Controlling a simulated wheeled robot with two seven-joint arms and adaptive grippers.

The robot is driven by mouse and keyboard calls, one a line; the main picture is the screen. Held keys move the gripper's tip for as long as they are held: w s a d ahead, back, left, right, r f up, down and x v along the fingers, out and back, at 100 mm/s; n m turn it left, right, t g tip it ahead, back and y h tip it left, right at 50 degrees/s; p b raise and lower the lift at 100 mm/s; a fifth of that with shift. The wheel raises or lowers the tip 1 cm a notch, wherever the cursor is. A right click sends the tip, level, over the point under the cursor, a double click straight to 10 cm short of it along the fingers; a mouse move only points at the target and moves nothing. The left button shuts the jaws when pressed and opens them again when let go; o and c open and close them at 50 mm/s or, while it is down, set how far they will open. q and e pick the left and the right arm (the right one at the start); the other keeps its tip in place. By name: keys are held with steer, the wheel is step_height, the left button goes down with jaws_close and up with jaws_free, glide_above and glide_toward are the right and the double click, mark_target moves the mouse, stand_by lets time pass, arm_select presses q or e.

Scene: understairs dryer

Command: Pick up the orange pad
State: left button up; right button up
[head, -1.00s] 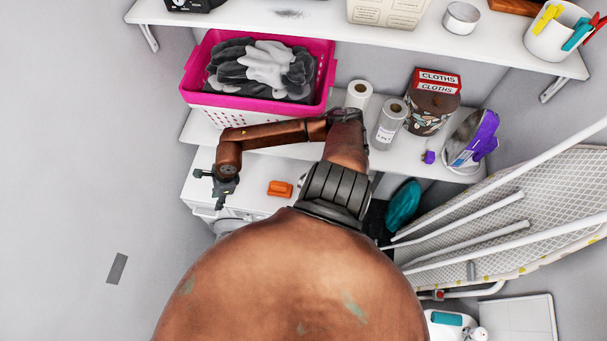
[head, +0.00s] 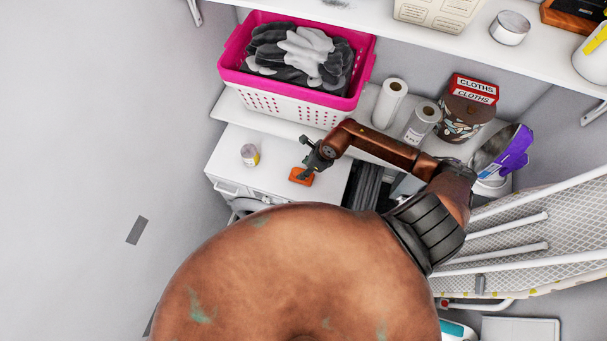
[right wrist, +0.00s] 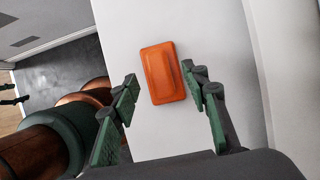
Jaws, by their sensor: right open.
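The orange pad (head: 301,176) lies on the white top of the dryer (head: 275,150).
A small white jar (head: 250,155) stands on the dryer left of the pad. Above, a shelf holds a pink and white basket (head: 290,97), paper rolls (head: 390,103) and a cloths box (head: 467,105). An ironing board (head: 550,235) leans at the right.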

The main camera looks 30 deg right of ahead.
mark_target(301, 171)
steer(key=shift+p+x, duration=0.6)
steer(key=shift+x, duration=1.55)
steer(key=shift+s, duration=0.15)
jaws_close()
